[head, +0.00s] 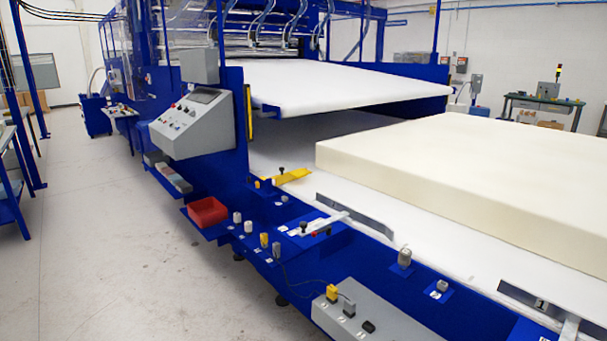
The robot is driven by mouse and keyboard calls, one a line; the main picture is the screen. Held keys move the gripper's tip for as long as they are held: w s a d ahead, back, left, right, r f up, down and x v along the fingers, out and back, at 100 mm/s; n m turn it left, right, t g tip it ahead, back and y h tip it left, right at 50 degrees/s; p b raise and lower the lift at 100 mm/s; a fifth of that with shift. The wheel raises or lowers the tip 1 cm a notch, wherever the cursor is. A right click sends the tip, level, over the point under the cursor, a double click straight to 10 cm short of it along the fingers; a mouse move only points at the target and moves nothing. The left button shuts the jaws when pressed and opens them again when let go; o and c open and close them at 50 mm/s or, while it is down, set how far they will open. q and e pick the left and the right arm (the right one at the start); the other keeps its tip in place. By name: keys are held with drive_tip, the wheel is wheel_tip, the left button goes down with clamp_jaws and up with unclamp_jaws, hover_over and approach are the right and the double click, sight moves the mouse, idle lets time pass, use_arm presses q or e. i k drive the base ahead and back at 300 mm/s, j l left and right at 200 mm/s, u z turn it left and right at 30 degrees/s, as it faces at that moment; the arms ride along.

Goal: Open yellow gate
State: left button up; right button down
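A yellow gate (292,176), a short flat bar with a black knob, lies at the near edge of the white machine bed in the head view. It sits on a blue bracket, left of the cream foam block (480,180). The bar reaches a little way over the bed and looks apart from the foam. A taller yellow strip (249,112) stands on the blue frame behind it. I cannot tell from this view whether the gate counts as open or shut. Neither of my grippers shows in the head view.
A grey control console (190,122) stands left of the gate. A red bin (206,212) sits on the machine's near side. A white lever (325,223) and a grey box (350,316) are along the front rail. The floor at left (100,240) is clear.

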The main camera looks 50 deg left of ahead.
sight(283, 178)
drive_tip(key=u, duration=1.7)
drive_tip(key=i+u, duration=0.15)
drive_tip(key=u, duration=0.25)
drive_tip(key=i+l+u, duration=0.1)
drive_tip(key=u, duration=0.3)
drive_tip(key=i+l+u, duration=0.15)
drive_tip(key=u, duration=0.2)
